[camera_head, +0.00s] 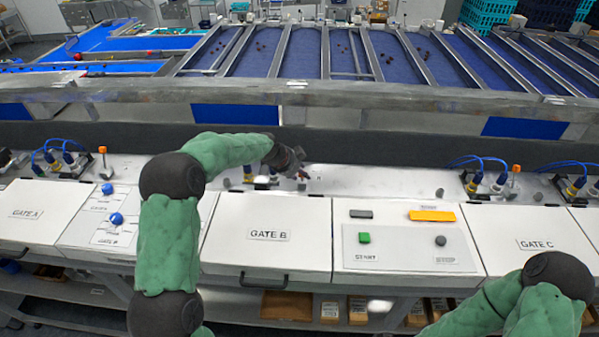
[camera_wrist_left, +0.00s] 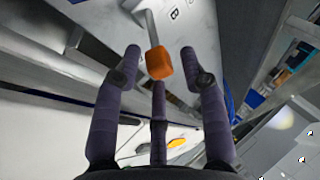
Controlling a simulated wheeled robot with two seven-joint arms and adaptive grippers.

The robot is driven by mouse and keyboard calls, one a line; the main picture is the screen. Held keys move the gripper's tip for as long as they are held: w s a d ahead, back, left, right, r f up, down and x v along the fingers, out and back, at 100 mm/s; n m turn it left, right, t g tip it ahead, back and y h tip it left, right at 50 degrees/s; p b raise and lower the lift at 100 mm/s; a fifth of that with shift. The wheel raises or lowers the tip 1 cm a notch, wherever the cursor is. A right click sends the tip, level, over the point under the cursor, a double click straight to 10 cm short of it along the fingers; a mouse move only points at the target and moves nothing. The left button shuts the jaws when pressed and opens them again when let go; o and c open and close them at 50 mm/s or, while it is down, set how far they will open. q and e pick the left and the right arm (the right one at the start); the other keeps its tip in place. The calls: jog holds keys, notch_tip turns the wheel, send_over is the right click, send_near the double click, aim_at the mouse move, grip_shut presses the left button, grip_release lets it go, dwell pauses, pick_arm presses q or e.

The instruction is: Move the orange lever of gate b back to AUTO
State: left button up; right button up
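The orange lever knob (camera_wrist_left: 159,62) of gate b sits on a grey stalk (camera_wrist_left: 150,27) beside a panel marked B (camera_wrist_left: 174,14) in the left wrist view. My left gripper (camera_wrist_left: 160,52) is open, with its dark fingers spread around the knob and visible gaps on both sides. In the head view my left gripper (camera_head: 292,163) is behind the GATE B lid (camera_head: 268,240), and it hides the knob there. The AUTO marking is not readable. My right arm shows at the lower right, but its gripper is out of view.
Yellow connectors (camera_head: 248,174) with blue cables stand near the left gripper. Similar orange levers stand by gate A (camera_head: 103,157) and gate C (camera_head: 514,172). A control panel with a green START button (camera_head: 364,238) lies right of GATE B. A metal rail (camera_head: 350,95) runs behind.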

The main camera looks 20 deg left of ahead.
pick_arm(q)
grip_shut()
jog(key=shift+w+r, duration=0.1)
jog(key=shift+r, duration=0.05)
jog(key=shift+w+a+r+g+p, duration=0.2)
jog(key=shift+w+r+g+p, duration=0.15)
jog(key=shift+w+g+p, duration=0.4)
jog(key=w+g+p, duration=0.2)
jog(key=w+a+n+g+h+p, duration=0.1)
jog(key=shift+w+r+g+p, duration=0.2)
jog(key=shift+r+g+p, duration=0.05)
jog(key=shift+r+p, duration=0.1)
